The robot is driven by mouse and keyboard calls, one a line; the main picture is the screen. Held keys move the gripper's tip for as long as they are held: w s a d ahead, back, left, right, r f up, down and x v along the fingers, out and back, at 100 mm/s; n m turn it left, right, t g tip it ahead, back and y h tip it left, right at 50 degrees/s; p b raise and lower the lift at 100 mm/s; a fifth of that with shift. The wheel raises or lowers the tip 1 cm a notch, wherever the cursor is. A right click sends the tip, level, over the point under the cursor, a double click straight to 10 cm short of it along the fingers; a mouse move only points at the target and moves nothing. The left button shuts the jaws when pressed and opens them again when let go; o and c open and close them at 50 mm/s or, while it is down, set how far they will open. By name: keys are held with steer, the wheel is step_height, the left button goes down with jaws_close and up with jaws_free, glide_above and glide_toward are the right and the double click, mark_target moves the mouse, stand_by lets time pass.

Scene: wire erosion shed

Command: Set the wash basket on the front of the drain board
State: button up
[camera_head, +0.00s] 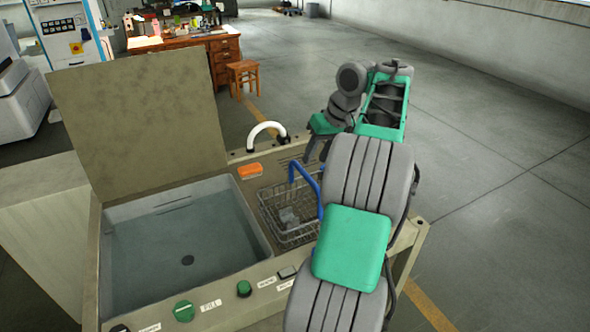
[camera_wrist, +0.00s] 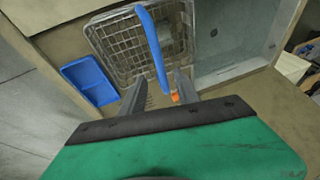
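The wash basket (camera_head: 272,208) is a wire basket with a raised blue handle (camera_head: 305,174). It sits on the drain board (camera_head: 256,172), right of the basin, with grey metal parts (camera_head: 289,217) inside. My gripper (camera_head: 309,158) is above the basket's far side, pointing down; my arm hides the basket's right side. In the wrist view, the basket (camera_wrist: 103,38) is ahead of my gripper (camera_wrist: 162,88). The fingers are apart, and the blue handle (camera_wrist: 152,48) runs between them in the picture. Whether they touch it cannot be told.
A basin (camera_head: 180,240) with a raised lid (camera_head: 140,120) is left of the basket. An orange block (camera_head: 250,171) and a white curved spout (camera_head: 266,130) are behind it. A blue tray (camera_wrist: 90,80) shows beside the basket. Knobs (camera_head: 244,288) line the front edge.

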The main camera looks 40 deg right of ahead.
steer(key=w+a+n, duration=0.1)
steer(key=w+a, duration=0.2)
steer(key=a, duration=1.1)
steer(key=w+a+n, duration=0.1)
steer(key=w+a, duration=0.2)
steer(key=a, duration=1.1)
steer(key=s+a+f+n, duration=0.1)
steer(key=s+a+f, duration=0.3)
steer(key=s+a, duration=0.2)
steer(key=s+a+f+n+h, duration=0.1)
steer(key=s+a+f, duration=0.3)
steer(key=s+a, duration=0.2)
steer(key=shift+s, duration=0.45)
